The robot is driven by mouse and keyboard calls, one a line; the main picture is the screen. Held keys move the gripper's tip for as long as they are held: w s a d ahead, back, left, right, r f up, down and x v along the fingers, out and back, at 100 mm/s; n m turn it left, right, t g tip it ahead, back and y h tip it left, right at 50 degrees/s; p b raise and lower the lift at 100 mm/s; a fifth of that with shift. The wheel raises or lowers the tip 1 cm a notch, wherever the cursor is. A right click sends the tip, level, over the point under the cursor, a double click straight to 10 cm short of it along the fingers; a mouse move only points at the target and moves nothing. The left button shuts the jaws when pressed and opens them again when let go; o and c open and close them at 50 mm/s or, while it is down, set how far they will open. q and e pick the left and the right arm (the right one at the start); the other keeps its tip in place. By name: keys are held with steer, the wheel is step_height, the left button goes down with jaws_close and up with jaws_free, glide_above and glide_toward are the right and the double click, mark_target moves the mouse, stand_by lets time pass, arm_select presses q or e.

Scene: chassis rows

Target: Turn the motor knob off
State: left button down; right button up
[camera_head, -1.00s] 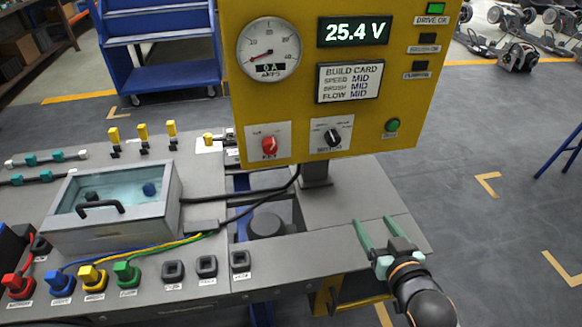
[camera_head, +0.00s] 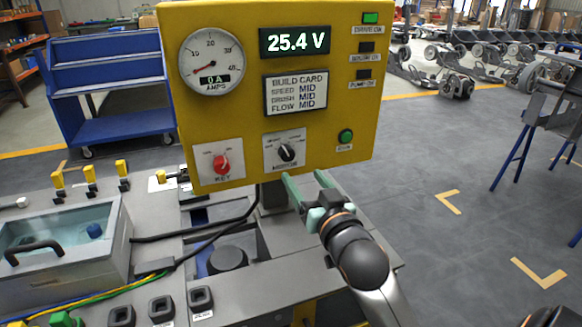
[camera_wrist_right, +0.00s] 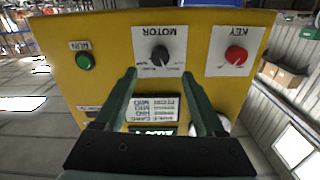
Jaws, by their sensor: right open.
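The black motor knob (camera_head: 287,152) sits on a white label plate on the front of the yellow panel (camera_head: 225,122), to the right of the red key knob (camera_head: 221,164). In the right wrist view the panel appears upside down, and the motor knob (camera_wrist_right: 160,55) shows beyond and between my fingertips. My right gripper (camera_head: 306,183) is open and empty, below and a little right of the motor knob in the head view, apart from it. It also shows in the right wrist view (camera_wrist_right: 158,75). My left gripper is not in view.
A green button (camera_head: 345,136) is right of the motor knob. A gauge (camera_head: 211,63) and a 25.4 V display (camera_head: 295,41) are above. The grey bench (camera_head: 285,285) carries a clear-lidded box (camera_head: 65,240) and cables.

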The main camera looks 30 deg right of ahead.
mark_target(289, 157)
steer(key=x, duration=0.7)
steer(key=shift+w+b, duration=0.3)
jaws_close()
